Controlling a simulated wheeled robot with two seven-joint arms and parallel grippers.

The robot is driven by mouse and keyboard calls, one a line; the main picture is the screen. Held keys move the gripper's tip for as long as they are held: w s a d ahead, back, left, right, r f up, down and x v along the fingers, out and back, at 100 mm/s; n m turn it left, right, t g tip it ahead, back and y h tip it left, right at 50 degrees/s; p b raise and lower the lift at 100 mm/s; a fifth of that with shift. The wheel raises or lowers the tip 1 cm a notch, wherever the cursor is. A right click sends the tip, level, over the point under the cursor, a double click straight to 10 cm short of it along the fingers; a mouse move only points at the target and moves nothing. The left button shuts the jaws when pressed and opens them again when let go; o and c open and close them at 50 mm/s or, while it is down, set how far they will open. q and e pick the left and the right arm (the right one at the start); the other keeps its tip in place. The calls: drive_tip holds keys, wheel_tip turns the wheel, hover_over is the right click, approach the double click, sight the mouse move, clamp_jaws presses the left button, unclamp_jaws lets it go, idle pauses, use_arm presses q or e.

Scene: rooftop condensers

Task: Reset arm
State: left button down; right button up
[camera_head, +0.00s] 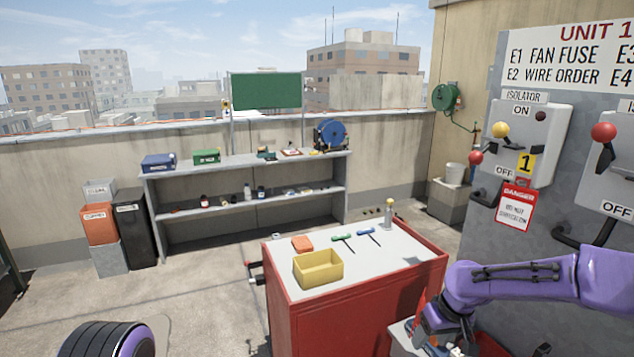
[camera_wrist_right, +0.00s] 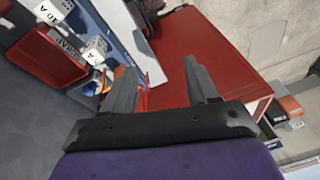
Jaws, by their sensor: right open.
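My right arm comes in from the right edge of the head view and hangs down at the right side of the red cart (camera_head: 350,310). The right gripper (camera_head: 440,345) is at the bottom edge of that view, partly cut off. In the right wrist view the gripper (camera_wrist_right: 160,82) has its two grey fingers apart, with nothing between them. The red cart side (camera_wrist_right: 215,35) lies beyond the fingers. My left gripper is not in view.
A yellow bin (camera_head: 318,270), an orange item (camera_head: 302,243) and screwdrivers lie on the cart top. The isolator panel (camera_head: 525,140) stands at right, close to my arm. A shelf (camera_head: 250,190) lines the wall. Floor is free at left.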

drive_tip(key=s+a+f+m+t+b, duration=0.1)
drive_tip(key=s+a+f+m+t, duration=0.15)
drive_tip(key=f, duration=0.45)
drive_tip(key=s+a+f+m+t+b, duration=0.1)
drive_tip(key=s+f+m+t, duration=0.1)
drive_tip(key=s+f+m, duration=0.3)
drive_tip(key=s+d+f+g+h, duration=0.1)
drive_tip(key=s+f, duration=0.4)
drive_tip(key=s, duration=0.5)
drive_tip(key=s+d+f+m+g+h+b, duration=0.1)
drive_tip(key=s+d+f, duration=0.3)
drive_tip(key=s, duration=0.5)
drive_tip(key=s+d+f+g+h+b, duration=0.1)
drive_tip(key=s+d+f+h, duration=0.1)
drive_tip(key=s+f, duration=0.4)
drive_tip(key=s+h, duration=0.1)
drive_tip(key=s, duration=0.3)
drive_tip(key=shift+s+d, duration=0.3)
drive_tip(key=shift+g, duration=0.25)
